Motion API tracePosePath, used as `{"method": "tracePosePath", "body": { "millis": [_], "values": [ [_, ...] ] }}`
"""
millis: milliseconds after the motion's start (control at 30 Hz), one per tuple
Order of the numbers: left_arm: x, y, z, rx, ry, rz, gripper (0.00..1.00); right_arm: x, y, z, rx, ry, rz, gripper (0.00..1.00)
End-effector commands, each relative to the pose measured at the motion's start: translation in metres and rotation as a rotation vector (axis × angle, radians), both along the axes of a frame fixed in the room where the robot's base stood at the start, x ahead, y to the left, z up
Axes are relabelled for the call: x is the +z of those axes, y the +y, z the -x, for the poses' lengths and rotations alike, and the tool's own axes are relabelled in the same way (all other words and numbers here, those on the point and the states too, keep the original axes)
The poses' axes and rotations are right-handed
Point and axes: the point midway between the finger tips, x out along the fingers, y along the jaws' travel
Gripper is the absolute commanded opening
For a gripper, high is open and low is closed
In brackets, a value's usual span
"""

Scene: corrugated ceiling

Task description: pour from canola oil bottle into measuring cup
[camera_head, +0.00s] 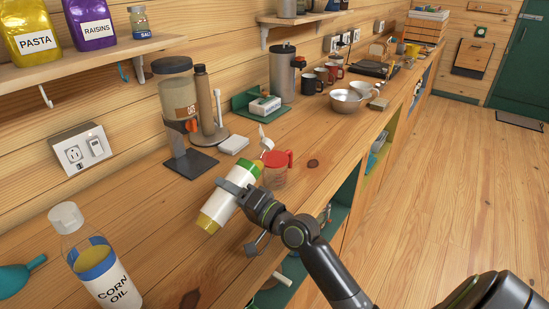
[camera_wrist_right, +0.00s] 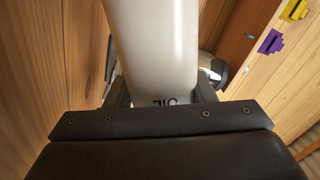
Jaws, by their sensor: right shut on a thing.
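My right gripper (camera_head: 248,194) is shut on the canola oil bottle (camera_head: 225,206), a white bottle with green and yellow bands. The bottle is tilted, its upper end leaning up and right toward the measuring cup (camera_head: 275,173), which has a red rim and handle and stands on the counter. I cannot tell whether bottle and cup touch or whether oil flows. In the right wrist view the white bottle (camera_wrist_right: 155,50) fills the space between the fingers (camera_wrist_right: 160,92). My left gripper is not in view.
A corn oil bottle (camera_head: 100,270) stands at the near left. Mugs (camera_head: 312,84) and a metal bowl (camera_head: 346,102) are farther along. The counter's front edge is close to the cup.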

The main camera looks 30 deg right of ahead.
Motion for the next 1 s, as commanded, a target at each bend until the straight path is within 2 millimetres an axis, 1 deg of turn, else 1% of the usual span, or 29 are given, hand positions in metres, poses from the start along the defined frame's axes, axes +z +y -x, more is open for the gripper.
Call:
{"method": "tracePosePath", "body": {
  "millis": [1000],
  "values": [
    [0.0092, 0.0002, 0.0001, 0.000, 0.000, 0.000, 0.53, 0.0034, 0.0039, 0.0015, 0.000, 0.027, -0.079, 0.11]
  ]
}}
